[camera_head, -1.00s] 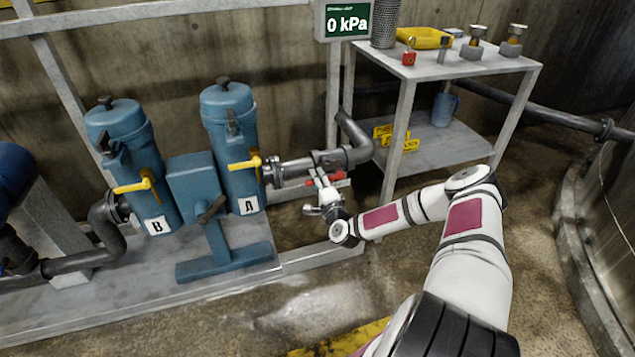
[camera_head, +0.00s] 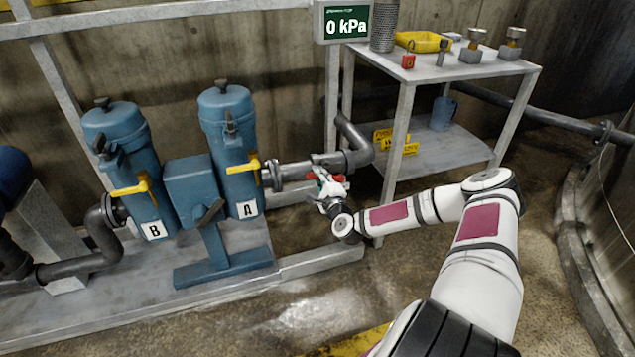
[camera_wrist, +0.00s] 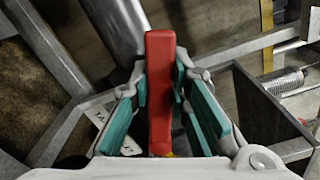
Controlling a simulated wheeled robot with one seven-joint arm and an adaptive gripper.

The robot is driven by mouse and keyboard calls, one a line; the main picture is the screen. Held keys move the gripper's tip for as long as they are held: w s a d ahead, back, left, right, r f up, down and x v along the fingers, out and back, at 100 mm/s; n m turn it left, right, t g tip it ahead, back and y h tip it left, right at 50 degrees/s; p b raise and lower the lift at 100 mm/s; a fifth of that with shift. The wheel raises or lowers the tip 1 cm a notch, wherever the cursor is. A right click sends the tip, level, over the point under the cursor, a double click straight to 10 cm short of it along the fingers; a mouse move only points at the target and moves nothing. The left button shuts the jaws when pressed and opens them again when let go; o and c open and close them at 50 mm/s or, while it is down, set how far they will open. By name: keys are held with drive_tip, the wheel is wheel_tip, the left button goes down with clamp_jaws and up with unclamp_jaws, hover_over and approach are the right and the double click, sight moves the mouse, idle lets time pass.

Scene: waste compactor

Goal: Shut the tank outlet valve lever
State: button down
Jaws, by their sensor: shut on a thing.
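The red valve lever (camera_head: 340,178) is on the dark outlet pipe (camera_head: 298,170) to the right of tank A (camera_head: 230,145). In the wrist view the red lever (camera_wrist: 160,90) runs lengthwise between the green finger pads. My gripper (camera_head: 322,178) is at the lever, just below the pipe, and its fingers (camera_wrist: 160,85) are closed around the lever. In the head view the fingers hide part of the lever and the valve body.
Tank B (camera_head: 125,150) stands left of tank A; both have yellow handles. The display (camera_head: 343,22) reads 0 kPa. The floor in front of the skid is clear.

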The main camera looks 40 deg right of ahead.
drive_tip(key=c, duration=1.5)
unclamp_jaws()
drive_tip(key=shift+s, duration=0.1)
drive_tip(key=shift+v, duration=3.95)
drive_tip(key=shift+c, duration=0.2)
